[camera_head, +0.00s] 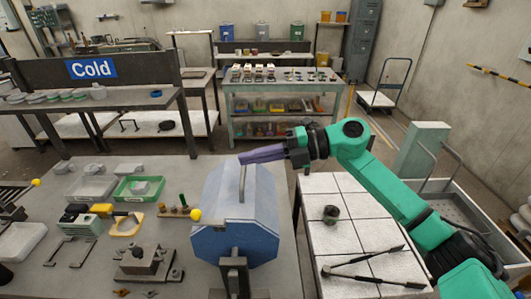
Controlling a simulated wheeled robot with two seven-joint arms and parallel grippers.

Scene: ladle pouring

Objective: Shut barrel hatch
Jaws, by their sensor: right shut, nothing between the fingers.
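The blue, many-sided barrel (235,248) stands on the grey workbench on a dark mount. Its hatch (225,205) is the lighter blue panel on the upper side, with a grey bar handle (242,183). The panel appears to lie against the barrel, but I cannot tell whether it is fully flush. My right gripper (243,157) is at the barrel's far upper edge, just beyond the handle, with its long purple fingers together and pointing left. Nothing shows between them. Whether they touch the hatch is unclear. My left gripper is not in view.
A green tray (123,195), white trays and metal fixtures crowd the bench left of the barrel. A yellow ball knob (195,214) stands close to its left side. A white-tiled table (345,236) at right holds a small dark cup (331,214) and long dark tongs (365,282).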

